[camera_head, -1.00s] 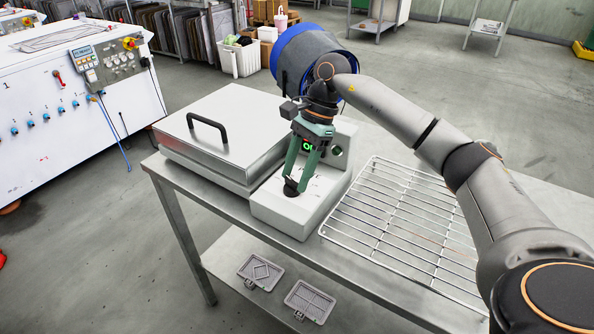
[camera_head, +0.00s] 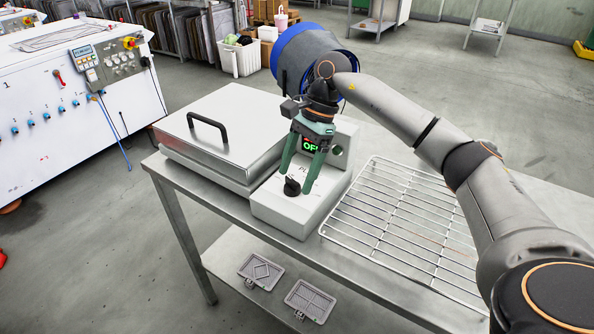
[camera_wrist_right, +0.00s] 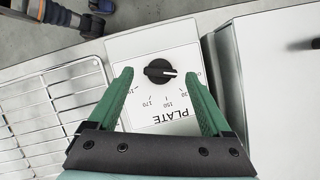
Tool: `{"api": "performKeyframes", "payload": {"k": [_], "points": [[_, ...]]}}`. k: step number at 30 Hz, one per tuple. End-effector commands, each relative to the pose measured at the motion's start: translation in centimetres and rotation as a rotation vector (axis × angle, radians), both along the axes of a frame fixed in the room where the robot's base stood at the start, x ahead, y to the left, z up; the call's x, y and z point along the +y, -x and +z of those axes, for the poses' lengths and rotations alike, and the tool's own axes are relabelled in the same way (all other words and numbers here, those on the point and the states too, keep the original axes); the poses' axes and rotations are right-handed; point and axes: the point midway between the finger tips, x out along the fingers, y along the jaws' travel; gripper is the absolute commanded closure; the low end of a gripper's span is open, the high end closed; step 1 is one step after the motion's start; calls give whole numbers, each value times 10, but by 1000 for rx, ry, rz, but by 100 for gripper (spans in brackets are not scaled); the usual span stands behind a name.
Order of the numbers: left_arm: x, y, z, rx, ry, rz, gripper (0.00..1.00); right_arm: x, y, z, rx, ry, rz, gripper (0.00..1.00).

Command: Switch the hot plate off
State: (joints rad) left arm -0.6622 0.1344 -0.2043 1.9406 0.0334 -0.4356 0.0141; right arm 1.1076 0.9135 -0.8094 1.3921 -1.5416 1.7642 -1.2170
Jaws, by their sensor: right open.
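The hot plate's pale control box (camera_head: 272,209) stands on the steel table, with a black round knob (camera_head: 292,187) on its top. Its display (camera_head: 311,147) shows green letters reading "OF", with the rest hidden by my gripper. My right gripper (camera_head: 298,181) is open just above the knob, one finger to each side, and holds nothing. In the wrist view the knob (camera_wrist_right: 159,71) lies between the spread fingertips, apart from both. Its white mark points right, away from the 150 and 170 marks. My left gripper is out of view.
A metal lidded unit (camera_head: 240,125) with a black handle stands left of the control box. A wire rack (camera_head: 400,222) lies to its right. A blue drum-shaped fan (camera_head: 300,55) is behind. Two small grey frames lie on the lower shelf (camera_head: 225,262).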

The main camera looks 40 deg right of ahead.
Motion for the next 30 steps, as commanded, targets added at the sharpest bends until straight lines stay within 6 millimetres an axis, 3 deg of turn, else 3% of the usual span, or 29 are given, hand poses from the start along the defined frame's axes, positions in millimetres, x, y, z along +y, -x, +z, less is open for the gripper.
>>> {"api": "performKeyframes", "payload": {"k": [5, 12, 18, 30], "points": [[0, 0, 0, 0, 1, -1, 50, -9, -1, 22, -5, -1, -2, 17], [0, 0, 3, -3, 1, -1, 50, -29, -3, 73, -6, -2, -3, 17], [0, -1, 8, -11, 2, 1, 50, -42, -3, 104, -4, 0, -1, 17], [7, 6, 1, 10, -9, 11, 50, -47, -3, 114, -1, 0, 1, 17]]}}
